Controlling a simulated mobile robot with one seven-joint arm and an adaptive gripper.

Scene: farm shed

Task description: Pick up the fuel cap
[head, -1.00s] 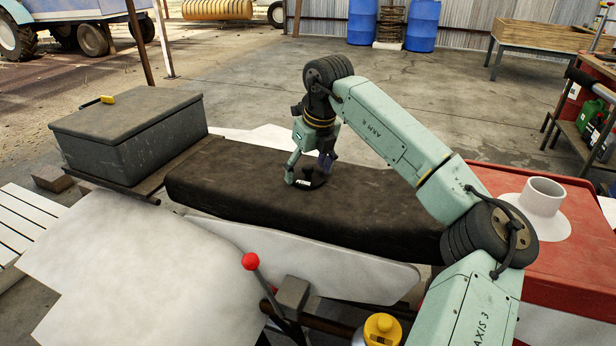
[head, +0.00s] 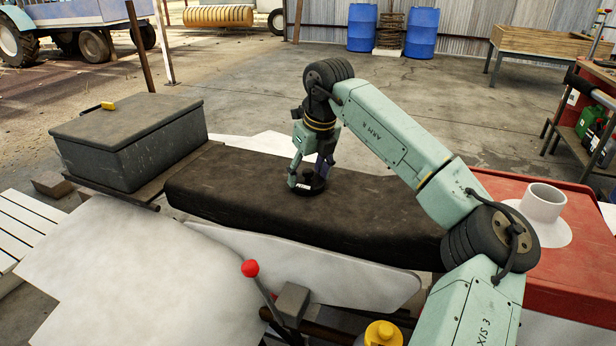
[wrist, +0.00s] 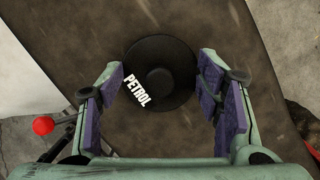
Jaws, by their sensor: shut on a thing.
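The fuel cap (head: 310,190) is a round black disc with a raised centre knob and white PETROL lettering. It is at the dark, worn seat (head: 235,200), toward its far side; I cannot tell whether it is touching the seat or just above it. In the wrist view the cap (wrist: 162,98) lies between the two purple-padded fingers. My gripper (head: 307,178) points down at the cap, one finger on each side, and is shut on it. The exact contact of the pads is hard to see.
A grey box (head: 130,140) stands left of the seat. A red-knobbed lever (head: 251,268) and a yellow-capped thing (head: 383,333) are in front. A red body with a white filler neck (head: 544,200) is at the right. Open floor lies behind the seat.

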